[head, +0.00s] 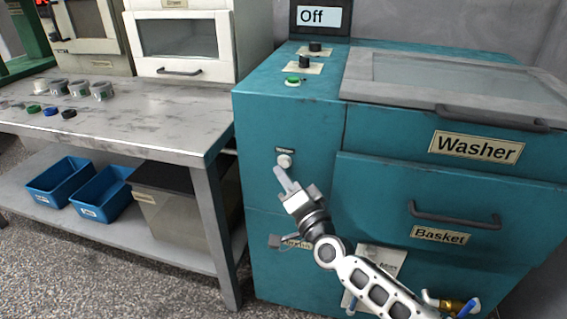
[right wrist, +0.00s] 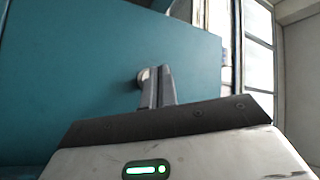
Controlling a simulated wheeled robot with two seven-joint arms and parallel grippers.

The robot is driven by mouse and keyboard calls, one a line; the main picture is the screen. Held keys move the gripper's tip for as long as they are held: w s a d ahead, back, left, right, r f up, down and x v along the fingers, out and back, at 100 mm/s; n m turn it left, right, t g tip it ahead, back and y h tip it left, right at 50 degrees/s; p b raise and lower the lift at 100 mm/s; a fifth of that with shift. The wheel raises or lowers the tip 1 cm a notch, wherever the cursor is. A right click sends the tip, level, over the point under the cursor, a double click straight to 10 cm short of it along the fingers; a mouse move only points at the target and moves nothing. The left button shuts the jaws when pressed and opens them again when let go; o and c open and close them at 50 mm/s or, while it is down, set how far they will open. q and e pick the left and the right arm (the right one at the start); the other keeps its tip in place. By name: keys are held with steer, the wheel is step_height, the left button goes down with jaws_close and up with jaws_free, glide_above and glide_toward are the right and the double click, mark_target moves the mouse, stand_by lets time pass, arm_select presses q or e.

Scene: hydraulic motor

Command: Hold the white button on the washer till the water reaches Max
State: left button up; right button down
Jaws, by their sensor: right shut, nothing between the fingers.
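The teal washer (head: 290,130) stands at the right in the head view, with a display above it reading "Off" (head: 318,17). The white button (head: 285,160) is on the washer's front, under a small label. My right gripper (head: 279,172) is shut and empty, its fingertips right at the lower edge of the button. In the right wrist view the shut fingers (right wrist: 158,72) lie beside the button (right wrist: 142,77), which they partly cover. I cannot tell whether they touch or press it. No water level or Max mark is readable. My left gripper is not in view.
A green button (head: 292,81) and black knobs (head: 305,62) are on the washer's top. The lid handle (head: 490,118) and basket handle (head: 455,215) stick out at the right. A metal table (head: 150,120) with blue bins (head: 103,193) below stands at the left.

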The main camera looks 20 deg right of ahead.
steer(key=s+a+p, duration=0.1)
steer(key=s, duration=0.1)
steer(key=s+a+p, duration=0.1)
steer(key=s, duration=0.1)
steer(key=shift+a, duration=0.4)
